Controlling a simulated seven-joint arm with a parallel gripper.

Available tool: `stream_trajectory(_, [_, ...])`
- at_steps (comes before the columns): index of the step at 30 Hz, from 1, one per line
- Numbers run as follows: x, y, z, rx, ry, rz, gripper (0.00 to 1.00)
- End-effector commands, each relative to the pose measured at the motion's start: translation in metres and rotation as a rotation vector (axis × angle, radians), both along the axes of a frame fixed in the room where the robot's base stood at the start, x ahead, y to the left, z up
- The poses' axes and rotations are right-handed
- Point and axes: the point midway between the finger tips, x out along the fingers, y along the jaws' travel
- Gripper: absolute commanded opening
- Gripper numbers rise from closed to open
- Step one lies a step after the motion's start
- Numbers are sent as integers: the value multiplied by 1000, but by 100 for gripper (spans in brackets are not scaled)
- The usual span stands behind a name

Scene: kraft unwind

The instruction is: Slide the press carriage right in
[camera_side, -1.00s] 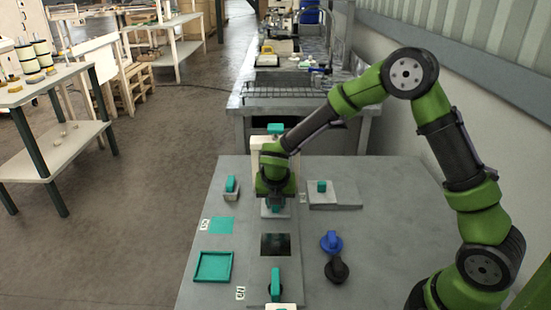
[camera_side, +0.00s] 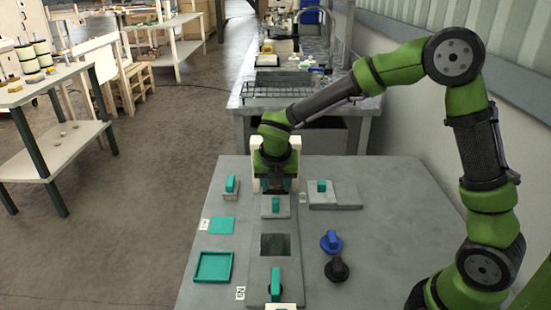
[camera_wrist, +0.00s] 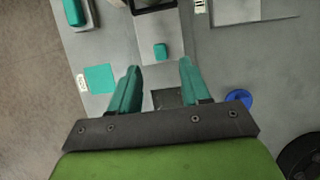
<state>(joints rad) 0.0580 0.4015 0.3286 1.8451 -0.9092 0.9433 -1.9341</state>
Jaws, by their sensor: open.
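The press carriage (camera_side: 266,213) is a grey plate with a small teal knob (camera_side: 275,204), on the grey track just in front of the white press frame (camera_side: 256,145). How far it reaches under the frame is hard to tell. In the wrist view the knob (camera_wrist: 160,50) shows beyond the fingertips, with the dark frame (camera_wrist: 152,5) behind it. My gripper (camera_side: 276,187) is above and behind the knob in the side view, hiding much of the frame. In the wrist view my gripper (camera_wrist: 160,66) has its teal fingers apart, with nothing between them.
A dark square (camera_side: 275,245) lies on the track, with a teal handle (camera_side: 275,284) at the near end. Blue (camera_side: 331,241) and black (camera_side: 337,270) knobs stand right. A teal tray (camera_side: 213,267), teal square (camera_side: 221,225) and handled block (camera_side: 231,187) lie left; a handled plate (camera_side: 322,187) lies back right.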

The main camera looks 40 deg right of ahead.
Motion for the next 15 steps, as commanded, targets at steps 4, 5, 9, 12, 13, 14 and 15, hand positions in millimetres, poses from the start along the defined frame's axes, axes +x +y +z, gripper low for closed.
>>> stream_trajectory(4, [-9, 10, 34, 1, -6, 1, 47])
stream_trajectory(5, [-10, 12, 40, 1, -7, 0, 47])
stream_trajectory(9, [-17, 17, 60, 0, -4, 0, 47])
stream_trajectory(12, [-19, 20, 69, 0, -3, 1, 47])
stream_trajectory(13, [-20, 21, 71, 0, -3, 1, 47])
stream_trajectory(14, [-20, 21, 72, 1, -2, 1, 47])
stream_trajectory(15, [-21, 22, 74, 1, -2, 1, 47])
